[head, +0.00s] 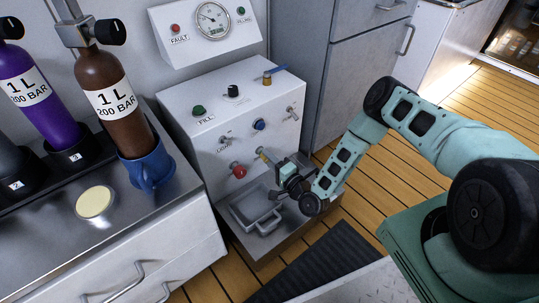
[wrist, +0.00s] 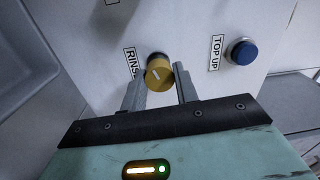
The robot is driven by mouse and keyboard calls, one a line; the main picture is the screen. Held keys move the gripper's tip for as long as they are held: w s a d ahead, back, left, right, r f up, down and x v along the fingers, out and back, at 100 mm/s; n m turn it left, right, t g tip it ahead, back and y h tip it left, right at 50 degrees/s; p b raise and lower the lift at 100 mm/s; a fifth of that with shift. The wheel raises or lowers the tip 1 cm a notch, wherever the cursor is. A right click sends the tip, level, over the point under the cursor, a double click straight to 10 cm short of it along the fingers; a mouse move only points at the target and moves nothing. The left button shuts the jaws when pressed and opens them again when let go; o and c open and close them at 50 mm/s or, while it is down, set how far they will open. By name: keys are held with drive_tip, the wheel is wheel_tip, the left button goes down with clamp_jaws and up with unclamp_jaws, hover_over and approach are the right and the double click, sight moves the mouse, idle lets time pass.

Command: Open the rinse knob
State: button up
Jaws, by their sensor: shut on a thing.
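The rinse knob (wrist: 158,73) is a yellow round knob with a white pointer line. It sits on the white panel beside a label that reads "RINS", its end hidden. My gripper (wrist: 161,84) has one grey finger on each side of the knob and is shut on it. In the head view, the yellow knob (head: 261,152) shows low on the panel front, partly covered by my gripper (head: 268,158). The line on the knob runs at a slant in the wrist view.
A blue TOP UP button (wrist: 243,52) is beside the knob. A red button (head: 239,171) and a metal tray with a handle (head: 267,222) are close by my gripper. A counter (head: 165,205) with bottles stands left. Wooden floor (head: 325,225) is partly clear at right.

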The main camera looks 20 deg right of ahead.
drive_tip(key=n+p, duration=0.7)
drive_tip(key=n, duration=0.4)
drive_tip(key=shift+s+n+g, duration=0.1)
drive_tip(key=shift+n+g, duration=0.2)
drive_tip(key=shift+g, duration=0.1)
drive_tip(key=shift+f, duration=0.1)
drive_tip(key=shift+d, duration=0.1)
drive_tip(key=o, duration=1)
drive_tip(key=shift+c, duration=0.2)
